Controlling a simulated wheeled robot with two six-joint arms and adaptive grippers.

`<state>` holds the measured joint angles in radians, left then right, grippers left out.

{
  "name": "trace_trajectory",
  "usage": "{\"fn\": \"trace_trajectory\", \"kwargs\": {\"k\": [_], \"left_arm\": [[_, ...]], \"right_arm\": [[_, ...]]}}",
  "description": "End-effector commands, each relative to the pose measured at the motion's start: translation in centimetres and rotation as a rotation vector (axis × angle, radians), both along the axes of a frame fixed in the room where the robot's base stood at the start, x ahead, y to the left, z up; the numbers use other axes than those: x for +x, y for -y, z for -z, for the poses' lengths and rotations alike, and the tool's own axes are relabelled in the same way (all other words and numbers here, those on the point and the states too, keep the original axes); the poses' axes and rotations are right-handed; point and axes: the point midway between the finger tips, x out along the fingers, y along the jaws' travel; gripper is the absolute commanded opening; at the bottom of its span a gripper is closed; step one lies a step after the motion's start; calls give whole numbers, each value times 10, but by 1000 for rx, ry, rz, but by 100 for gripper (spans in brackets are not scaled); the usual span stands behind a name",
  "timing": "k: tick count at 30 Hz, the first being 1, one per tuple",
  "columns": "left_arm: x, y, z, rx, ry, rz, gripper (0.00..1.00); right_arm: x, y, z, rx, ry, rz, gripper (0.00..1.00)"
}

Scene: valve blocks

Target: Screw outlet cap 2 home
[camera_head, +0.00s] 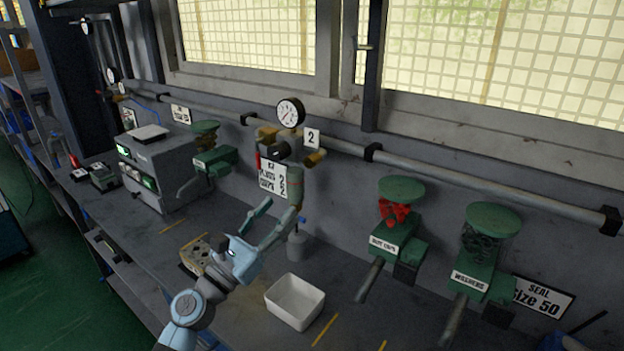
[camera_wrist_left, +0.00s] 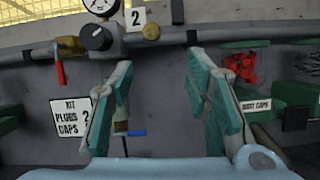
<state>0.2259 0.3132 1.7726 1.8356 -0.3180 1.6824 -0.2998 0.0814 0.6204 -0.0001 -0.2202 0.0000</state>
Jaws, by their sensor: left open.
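The valve block with the number 2 plate (camera_head: 312,138) is on the wall pipe, below a round gauge (camera_head: 290,112). A brass cap-like end (camera_head: 316,158) sticks out at its right side. The wrist view also shows this brass end (camera_wrist_left: 151,31), beside a black knob (camera_wrist_left: 97,38). I cannot tell how far it is screwed in. My left gripper (camera_head: 280,208) is open below the block, fingers pointing up toward it. In the left wrist view the gripper (camera_wrist_left: 160,66) has nothing between its pads, and the brass end is beyond and above the fingertips. My right gripper is not in view.
A white bin (camera_head: 295,302) stands on the bench near my left forearm. A grey instrument box (camera_head: 165,170) is at the left. A kit sign (camera_head: 272,178) hangs below the block.

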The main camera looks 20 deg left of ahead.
Motion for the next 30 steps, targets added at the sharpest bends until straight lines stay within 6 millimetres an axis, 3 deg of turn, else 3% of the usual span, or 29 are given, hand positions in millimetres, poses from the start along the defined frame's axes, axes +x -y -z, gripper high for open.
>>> {"fn": "trace_trajectory", "kwargs": {"k": [4, 9, 18, 30], "left_arm": [[20, -5, -15, -98, -14, 0, 44], [57, 12, -34, -95, -13, 4, 44], [118, 36, -56, -90, -14, 3, 44], [129, 41, -61, -86, -15, 2, 44]], "right_arm": [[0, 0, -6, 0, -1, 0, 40], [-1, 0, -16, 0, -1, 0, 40], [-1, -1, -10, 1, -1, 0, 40], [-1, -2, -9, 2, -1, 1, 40]]}}
